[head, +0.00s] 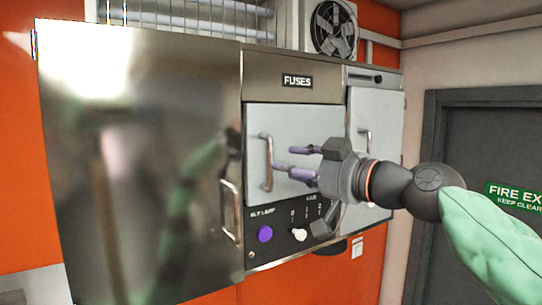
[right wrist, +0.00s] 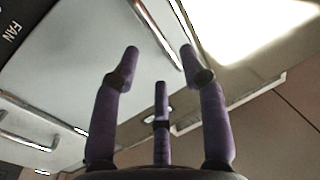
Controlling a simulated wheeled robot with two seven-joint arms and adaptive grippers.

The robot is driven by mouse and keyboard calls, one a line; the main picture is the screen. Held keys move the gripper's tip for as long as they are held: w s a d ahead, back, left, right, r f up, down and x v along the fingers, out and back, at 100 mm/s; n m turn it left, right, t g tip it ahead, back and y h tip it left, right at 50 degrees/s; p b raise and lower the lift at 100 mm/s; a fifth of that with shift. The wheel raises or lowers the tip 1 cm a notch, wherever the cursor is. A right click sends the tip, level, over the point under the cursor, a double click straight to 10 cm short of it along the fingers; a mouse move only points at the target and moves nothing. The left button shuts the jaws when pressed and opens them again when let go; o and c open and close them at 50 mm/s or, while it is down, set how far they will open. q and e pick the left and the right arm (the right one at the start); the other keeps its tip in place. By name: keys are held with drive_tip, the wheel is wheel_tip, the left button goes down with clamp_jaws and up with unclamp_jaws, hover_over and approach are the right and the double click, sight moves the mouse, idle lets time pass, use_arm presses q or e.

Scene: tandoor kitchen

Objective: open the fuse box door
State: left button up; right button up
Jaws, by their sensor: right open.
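The fuse box door (head: 310,120) is a light grey panel under the "FUSES" label (head: 297,81) on a metal wall cabinet. It looks shut. Its upright metal handle (head: 266,162) is at the door's left side. My right gripper (head: 284,158) is in front of this door, with its purple fingers pointing left toward the handle. The fingers are spread and nothing is between them. In the right wrist view the right gripper (right wrist: 158,55) is open below a metal bar (right wrist: 160,35); I cannot tell which handle this is. My left gripper is not in view.
A large steel door (head: 140,150) with its own handle (head: 230,210) is at the left. Another grey door (head: 378,105) with a handle (head: 364,125) is at the right. A purple button (head: 265,233) and a white knob (head: 299,234) sit below the fuse door.

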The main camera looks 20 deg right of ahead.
sight(272, 184)
drive_tip(key=shift+p+x, duration=0.8)
drive_tip(key=shift+x, duration=2.4)
drive_tip(key=shift+s, duration=0.15)
clamp_jaws()
